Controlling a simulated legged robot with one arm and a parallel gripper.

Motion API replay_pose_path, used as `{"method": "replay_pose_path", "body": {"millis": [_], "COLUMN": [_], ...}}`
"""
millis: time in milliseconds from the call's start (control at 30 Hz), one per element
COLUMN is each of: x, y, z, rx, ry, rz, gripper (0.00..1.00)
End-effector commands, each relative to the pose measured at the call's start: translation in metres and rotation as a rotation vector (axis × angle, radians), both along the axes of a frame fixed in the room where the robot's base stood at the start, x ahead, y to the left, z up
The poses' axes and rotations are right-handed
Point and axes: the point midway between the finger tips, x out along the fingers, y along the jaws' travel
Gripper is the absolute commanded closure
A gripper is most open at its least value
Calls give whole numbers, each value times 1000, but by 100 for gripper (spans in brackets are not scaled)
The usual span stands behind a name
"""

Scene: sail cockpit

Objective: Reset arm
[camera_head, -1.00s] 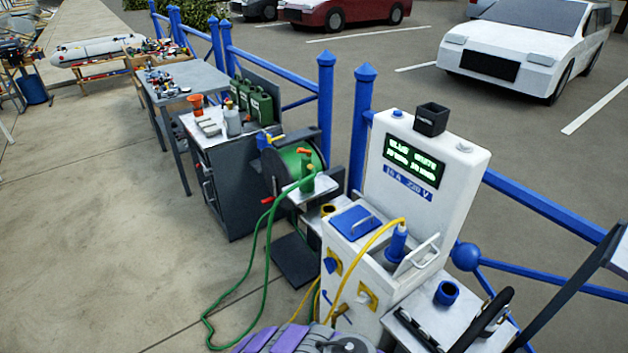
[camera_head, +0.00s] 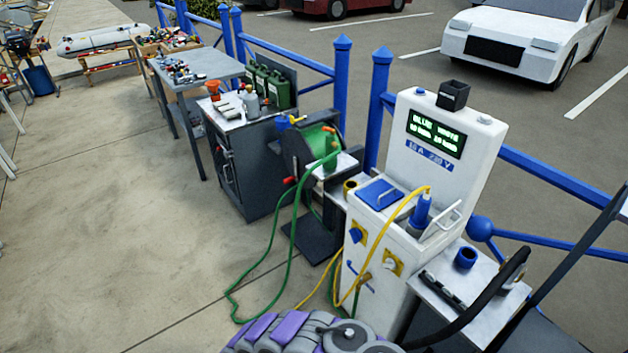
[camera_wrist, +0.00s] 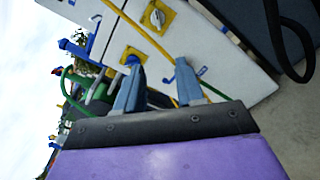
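My purple arm (camera_head: 290,330) shows at the bottom edge of the head view, low in front of the white shore-power pedestal (camera_head: 450,170); its fingers are not visible there. In the wrist view my gripper (camera_wrist: 158,85) has its two blue-grey fingers apart, with nothing visibly held between them. Behind the fingers the pedestal's front (camera_wrist: 200,45) appears tilted, with yellow socket plates (camera_wrist: 157,17) and a yellow cable. In the head view a blue plug (camera_head: 421,210) with the yellow cable stands upright on the pedestal's ledge, beside a blue lid (camera_head: 380,193).
A green hose reel (camera_head: 315,150) and its loose hose lie left of the pedestal, the hose looping on the floor. A dark cabinet (camera_head: 250,165) and grey table (camera_head: 200,68) stand farther back. A blue railing (camera_head: 560,180) runs behind. Floor at left is clear.

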Motion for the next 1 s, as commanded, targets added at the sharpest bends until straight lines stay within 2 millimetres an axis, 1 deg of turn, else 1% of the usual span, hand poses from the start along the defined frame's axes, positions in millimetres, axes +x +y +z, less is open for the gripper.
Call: {"method": "replay_pose_path", "body": {"millis": [100,233,467,567,667,767,800,933,1000], "x": [7,15,31,39,47,56,58,60,57], "y": [-1,-12,-41,-55,-70,-92,-102,-137,-154], "z": [8,19,49,66,87,117,130,175,197], "rx": [-17,-28,-47,-61,-73,-83,-86,-84,-77], "ry": [-4,-8,-23,-28,-37,-48,-51,-65,-69], "rz": [-15,-40,-101,-136,-186,-254,-285,-396,-454], "gripper": [62,62,62,62,62,62,62,62,62]}}
